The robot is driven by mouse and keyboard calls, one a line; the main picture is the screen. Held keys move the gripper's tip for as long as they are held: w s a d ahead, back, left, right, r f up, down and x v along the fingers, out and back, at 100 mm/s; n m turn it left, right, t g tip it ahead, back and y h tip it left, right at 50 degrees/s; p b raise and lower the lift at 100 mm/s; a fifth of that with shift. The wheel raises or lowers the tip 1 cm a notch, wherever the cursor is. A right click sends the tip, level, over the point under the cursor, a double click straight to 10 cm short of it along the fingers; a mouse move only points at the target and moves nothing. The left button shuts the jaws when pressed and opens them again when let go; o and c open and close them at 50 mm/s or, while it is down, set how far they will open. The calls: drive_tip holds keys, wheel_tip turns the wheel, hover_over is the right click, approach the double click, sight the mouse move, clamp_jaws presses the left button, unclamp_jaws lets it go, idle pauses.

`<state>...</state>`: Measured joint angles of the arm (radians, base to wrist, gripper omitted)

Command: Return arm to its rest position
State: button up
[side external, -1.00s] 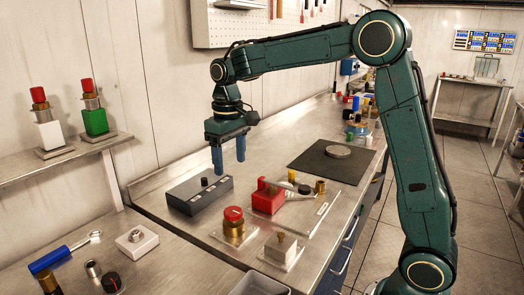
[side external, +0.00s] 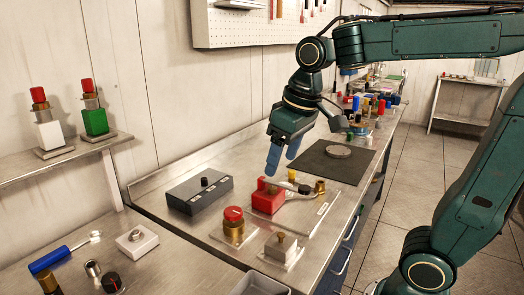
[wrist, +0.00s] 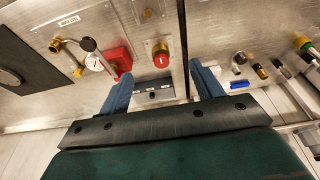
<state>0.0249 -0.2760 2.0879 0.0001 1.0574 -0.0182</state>
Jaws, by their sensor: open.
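My gripper (side external: 283,160) has two blue fingers. It is open and empty, tilted down over the bench near the red block (side external: 268,197), apart from the bench surface. In the wrist view my gripper (wrist: 160,82) shows its fingers spread, with the dark box (wrist: 152,92) seen between and beyond them. My green arm reaches in from the right edge of the side view.
On the bench (side external: 163,183) stand a dark box with a knob (side external: 200,190), a red-topped brass knob (side external: 233,225), a small grey block (side external: 281,247) and a black mat (side external: 318,165) with a round disc. Several bottles stand at the back. A shelf (side external: 70,155) is on the left.

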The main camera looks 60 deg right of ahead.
drive_tip(key=s+f+t, duration=0.2)
drive_tip(key=s+f, duration=0.1)
drive_tip(key=s, duration=0.8)
drive_tip(key=shift+s+a+f, duration=0.25)
drive_tip(key=shift+a+f, duration=0.1)
idle(0.5)
